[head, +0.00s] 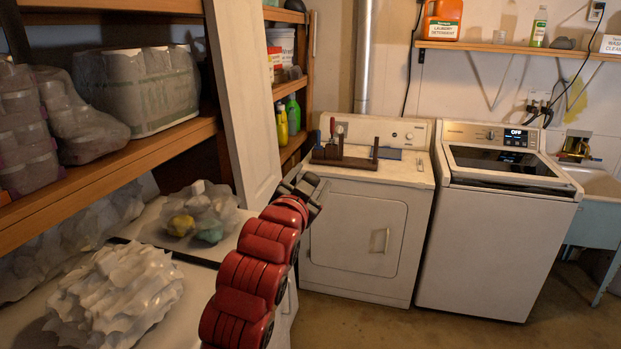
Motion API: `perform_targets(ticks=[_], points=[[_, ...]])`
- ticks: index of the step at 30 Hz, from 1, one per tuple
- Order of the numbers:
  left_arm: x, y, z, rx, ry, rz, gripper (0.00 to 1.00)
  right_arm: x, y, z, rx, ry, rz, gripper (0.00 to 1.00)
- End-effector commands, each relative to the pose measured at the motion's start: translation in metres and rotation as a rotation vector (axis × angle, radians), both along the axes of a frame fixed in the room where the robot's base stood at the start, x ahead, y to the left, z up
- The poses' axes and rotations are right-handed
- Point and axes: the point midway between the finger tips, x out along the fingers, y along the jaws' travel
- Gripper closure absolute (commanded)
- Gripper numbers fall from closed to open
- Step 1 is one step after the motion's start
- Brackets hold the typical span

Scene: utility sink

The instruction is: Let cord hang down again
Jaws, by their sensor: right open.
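Another black cord (583,62) runs from the upper right outlet (596,11) down past the shelf to the plugs at the lower outlet (538,103). I cannot tell which cord the task means. My right gripper (306,184), on the red arm, is open in front of the dryer's left edge, well apart from both cords. No cord shows in it. My left gripper is out of view.
The white dryer (356,235) carries a dark wooden holder (345,159) on top. The washer (492,240) and blue-grey sink (597,205) stand to the right. A white door panel (240,95) and loaded shelves (120,155) crowd the left. The floor in front is clear.

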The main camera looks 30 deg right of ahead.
Motion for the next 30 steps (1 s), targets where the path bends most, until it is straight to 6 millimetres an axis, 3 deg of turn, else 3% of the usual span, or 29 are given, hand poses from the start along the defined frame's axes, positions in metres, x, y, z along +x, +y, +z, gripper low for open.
perform_targets(ticks=[6,18,30], points=[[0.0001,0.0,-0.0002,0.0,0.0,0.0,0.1,-0.0001,-0.0001,-0.0003,0.0,0.0,0.0,0.29],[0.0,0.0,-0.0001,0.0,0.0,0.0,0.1,-0.0003,0.0,-0.0002,0.0,0.0,-0.001,1.0],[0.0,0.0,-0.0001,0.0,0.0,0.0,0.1,-0.0002,0.0001,-0.0004,0.001,0.001,0.0,1.0]])
